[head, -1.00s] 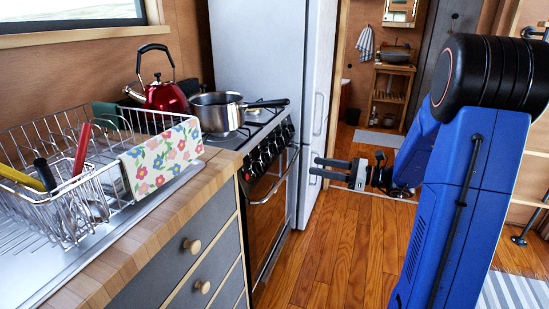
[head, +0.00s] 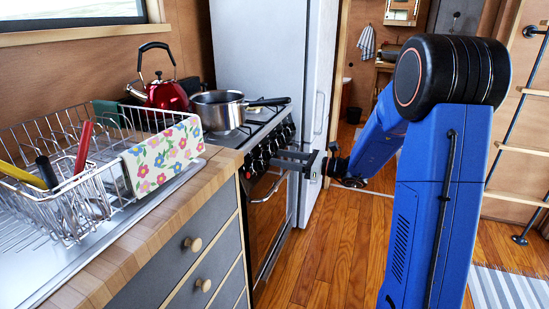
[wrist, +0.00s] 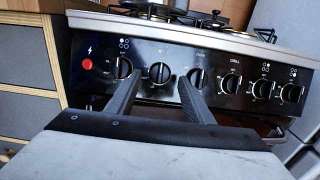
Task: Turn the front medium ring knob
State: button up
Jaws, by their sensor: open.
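The stove's black front panel carries a row of round black knobs with white marks. In the wrist view, the second knob from the left (wrist: 160,73) lies between the two fingers of my gripper (wrist: 159,80). The leftmost knob (wrist: 122,68) and third knob (wrist: 197,78) are just outside the fingers. The panel labels are too small to tell which knob is the front medium ring knob. In the head view, my gripper (head: 273,158) is open and empty, with its fingertips close to the knob panel. I cannot tell whether they touch it.
A steel saucepan (head: 218,110) and a red kettle (head: 167,94) stand on the stove top. The oven door handle (head: 268,188) runs below the knobs. A dish rack (head: 120,180) is on the counter at left. The wooden floor (head: 335,245) is clear.

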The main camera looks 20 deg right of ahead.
aim_at(268, 156)
jog(key=shift+x, duration=1.5)
jog(key=c, duration=1)
jog(key=shift+n, duration=0.3)
jog(key=shift+w+d+r+n+g, duration=0.1)
jog(key=shift+n+g, duration=0.8)
jog(key=shift+n, duration=1.65)
jog(key=shift+w+r+n+g, duration=0.1)
jog(key=shift+n+g, duration=0.8)
jog(key=shift+n, duration=1.7)
jog(key=shift+w+d+n+g, duration=0.1)
jog(key=shift+n+g, duration=0.8)
jog(key=shift+n, duration=1.95)
